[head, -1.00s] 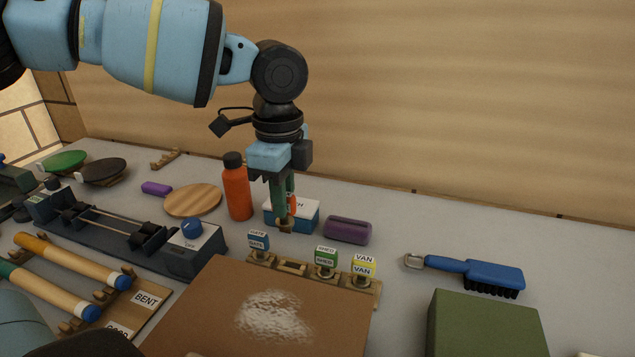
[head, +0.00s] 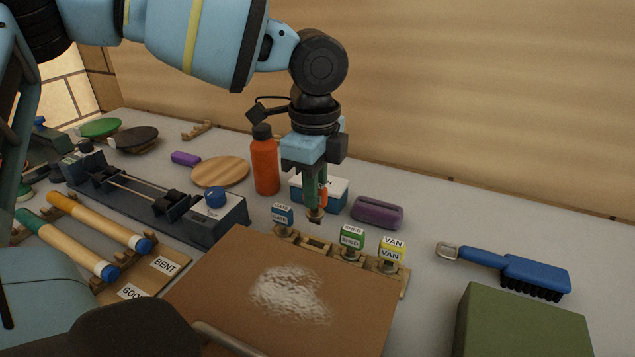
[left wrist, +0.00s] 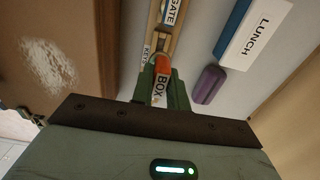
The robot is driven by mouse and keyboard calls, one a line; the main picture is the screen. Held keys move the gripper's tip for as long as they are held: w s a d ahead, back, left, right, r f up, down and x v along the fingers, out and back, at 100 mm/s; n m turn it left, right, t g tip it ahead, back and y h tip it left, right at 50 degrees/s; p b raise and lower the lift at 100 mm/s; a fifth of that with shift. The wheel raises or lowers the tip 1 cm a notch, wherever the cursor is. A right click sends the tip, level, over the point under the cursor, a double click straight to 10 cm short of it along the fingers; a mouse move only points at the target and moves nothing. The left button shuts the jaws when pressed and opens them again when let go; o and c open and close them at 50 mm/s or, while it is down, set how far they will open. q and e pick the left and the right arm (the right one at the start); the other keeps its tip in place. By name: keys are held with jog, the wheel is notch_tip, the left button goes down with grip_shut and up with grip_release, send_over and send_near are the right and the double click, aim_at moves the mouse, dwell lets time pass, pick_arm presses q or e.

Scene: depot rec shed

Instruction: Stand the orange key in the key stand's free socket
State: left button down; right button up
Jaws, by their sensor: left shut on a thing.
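The key stand (head: 378,282) is a wooden strip behind the brown board. It holds a blue GATE key (head: 283,214), a green SHED key (head: 351,238) and a yellow VAN key (head: 392,250). Its free socket (head: 315,244) lies between the blue and green keys. My left gripper (head: 316,207) is shut on the orange key (head: 323,195), pointing down, and appears a little above and behind the free socket. In the left wrist view the orange key (left wrist: 161,66) shows a BOX label between the green fingers, with the stand (left wrist: 153,40) beyond it. My right gripper is out of view.
The LUNCH box (head: 335,190), a purple case (head: 377,212) and an orange bottle (head: 265,165) stand close behind the stand. The brown board (head: 225,285) lies in front. A blue brush (head: 535,275) and a green block (head: 520,325) are at the right.

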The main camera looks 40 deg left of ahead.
aim_at(316, 211)
pick_arm(q)
jog(key=shift+f+b, duration=0.55)
jog(key=shift+f, duration=0.4)
jog(key=shift+f+b, duration=0.3)
jog(key=shift+f, duration=0.7)
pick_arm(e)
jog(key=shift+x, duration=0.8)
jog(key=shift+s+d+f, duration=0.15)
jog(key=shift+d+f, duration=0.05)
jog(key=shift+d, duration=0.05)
pick_arm(q)
jog(key=shift+f+p, duration=0.1)
jog(key=shift+p, duration=0.5)
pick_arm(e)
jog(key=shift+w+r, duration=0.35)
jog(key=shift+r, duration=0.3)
pick_arm(q)
jog(key=shift+f, duration=1.2)
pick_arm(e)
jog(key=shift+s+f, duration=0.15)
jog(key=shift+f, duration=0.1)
pick_arm(q)
jog(key=c, duration=1.3)
grip_release()
